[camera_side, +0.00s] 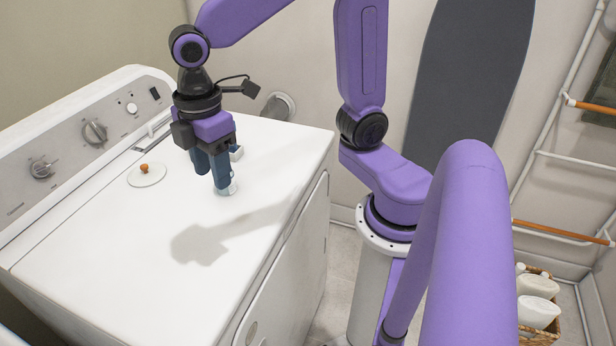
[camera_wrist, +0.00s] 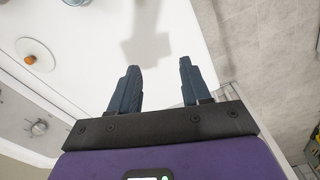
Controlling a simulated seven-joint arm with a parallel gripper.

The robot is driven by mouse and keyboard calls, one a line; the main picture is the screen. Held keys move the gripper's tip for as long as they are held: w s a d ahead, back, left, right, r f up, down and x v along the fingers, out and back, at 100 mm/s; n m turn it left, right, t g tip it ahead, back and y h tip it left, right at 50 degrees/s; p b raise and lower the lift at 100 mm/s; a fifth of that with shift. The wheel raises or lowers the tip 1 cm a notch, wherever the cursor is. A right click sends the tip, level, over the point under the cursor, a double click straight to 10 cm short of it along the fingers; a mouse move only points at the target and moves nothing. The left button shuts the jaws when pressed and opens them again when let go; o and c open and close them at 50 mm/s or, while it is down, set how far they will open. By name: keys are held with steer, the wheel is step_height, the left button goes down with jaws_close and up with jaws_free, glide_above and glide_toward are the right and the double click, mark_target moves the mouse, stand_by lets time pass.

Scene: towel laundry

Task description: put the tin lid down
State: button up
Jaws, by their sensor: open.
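The tin lid is a pale cream disc with an orange-brown knob. The lid (camera_side: 148,179) lies flat, knob up, on the white washer top, near the control panel. In the wrist view the lid (camera_wrist: 36,64) is at the upper left, apart from my fingers. My gripper (camera_side: 212,178) points down over the washer top, to the right of the lid in the side view. In the wrist view my gripper (camera_wrist: 159,66) has its two blue fingers spread with nothing between them.
The washer top (camera_side: 130,240) has wide free room in front. Its control panel (camera_side: 70,142) with dials rises behind the lid. A small pale round thing (camera_side: 230,190) is at my fingertip; I cannot tell what it is. A basket (camera_side: 540,325) with white bottles stands on the floor.

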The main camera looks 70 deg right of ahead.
steer(key=s+d+f, duration=0.2)
steer(key=s+d, duration=0.1)
steer(key=s, duration=0.4)
steer(key=s+d+f+m, duration=0.1)
steer(key=s+d, duration=0.2)
steer(key=s, duration=0.4)
steer(key=shift+s+d+f+m, duration=0.3)
steer(key=shift+s+d+f, duration=0.05)
steer(key=shift+d, duration=0.05)
